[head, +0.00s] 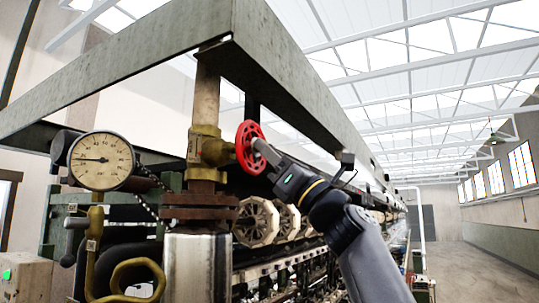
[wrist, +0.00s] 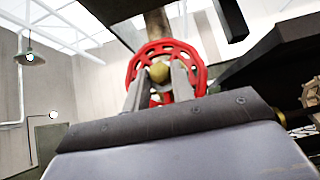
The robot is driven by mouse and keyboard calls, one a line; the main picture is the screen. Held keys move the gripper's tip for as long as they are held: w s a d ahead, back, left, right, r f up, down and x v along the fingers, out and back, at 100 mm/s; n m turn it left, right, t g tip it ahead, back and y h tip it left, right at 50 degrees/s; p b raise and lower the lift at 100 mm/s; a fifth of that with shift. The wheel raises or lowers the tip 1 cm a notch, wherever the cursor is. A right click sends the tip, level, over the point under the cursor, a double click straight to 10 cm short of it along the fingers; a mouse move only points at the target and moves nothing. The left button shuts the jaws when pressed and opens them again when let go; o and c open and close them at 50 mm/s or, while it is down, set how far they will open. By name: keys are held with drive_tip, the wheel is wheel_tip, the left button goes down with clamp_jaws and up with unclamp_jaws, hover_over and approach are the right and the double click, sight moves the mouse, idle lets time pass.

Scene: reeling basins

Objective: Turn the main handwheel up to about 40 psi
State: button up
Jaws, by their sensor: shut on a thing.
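The red main handwheel (head: 247,147) sits on a brass valve (head: 208,147) on an upright pipe in the head view. It also shows in the wrist view (wrist: 190,54), face on, with a brass hub (wrist: 159,71) at its middle. My gripper (head: 261,150) reaches in from the lower right and is shut on the handwheel at its middle. In the wrist view its two fingers (wrist: 158,88) stand on either side of the hub. A round pressure gauge (head: 101,160) is at the left; its needle lies nearly level, pointing left. Its small numbers are hard to read.
A thick green-grey frame beam (head: 120,85) runs above the valve and along the right side, close over my arm. Reeling wheels (head: 257,222) stand below the handwheel. Brass piping (head: 137,277) is at the lower left. The floor at the right (head: 470,262) is clear.

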drive_tip(key=shift+w+d+n+g+y+p, duration=0.15)
drive_tip(key=shift+n+g+y, duration=0.4)
drive_tip(key=shift+n+g, duration=1.05)
drive_tip(key=shift+n+g+y+p, duration=0.15)
drive_tip(key=shift+n+g+y, duration=0.35)
drive_tip(key=shift+n+g, duration=1.1)
drive_tip(key=shift+w+d+n+g+y+p, duration=0.15)
drive_tip(key=shift+n+g+y, duration=0.4)
drive_tip(key=shift+n+g, duration=1.05)
drive_tip(key=shift+a+n+g, duration=0.1)
drive_tip(key=shift+n+g, duration=0.6)
drive_tip(key=shift+n, duration=0.8)
drive_tip(key=shift+r, duration=0.1)
drive_tip(key=o, duration=1)
drive_tip(key=shift+b+v, duration=2.6)
drive_tip(key=shift+v, duration=2.85)
